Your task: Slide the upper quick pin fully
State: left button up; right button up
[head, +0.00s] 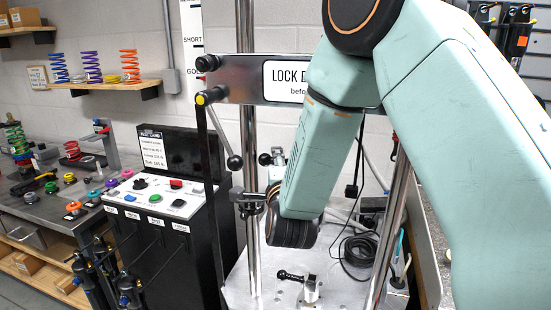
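A small metal fitting with a dark knob (270,158) shows between the chrome columns, just left of my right arm. It may be the upper clevis with the upper quick pin, but I cannot tell how far any pin sits in it. My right arm comes in from the right and covers the middle of the dyno. Its dark gripper (247,204) seems to point left, just below that fitting, mostly hidden by the wrist; its fingers cannot be made out. A lower metal clevis (311,290) with a black-handled pin (291,275) stands on the base plate. My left gripper is out of view.
Chrome columns (249,130) and a crossbar sign (289,82) frame the dyno. A black lever with a ball end (234,162) hangs left of the wrist. A control console (165,190) and a bench (55,200) with springs stand left. Cables (358,248) lie behind.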

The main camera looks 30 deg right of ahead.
jog(key=shift+x, duration=1.15)
jog(key=shift+s, duration=0.1)
jog(key=c, duration=0.6)
grip_shut()
jog(key=shift+f, duration=0.1)
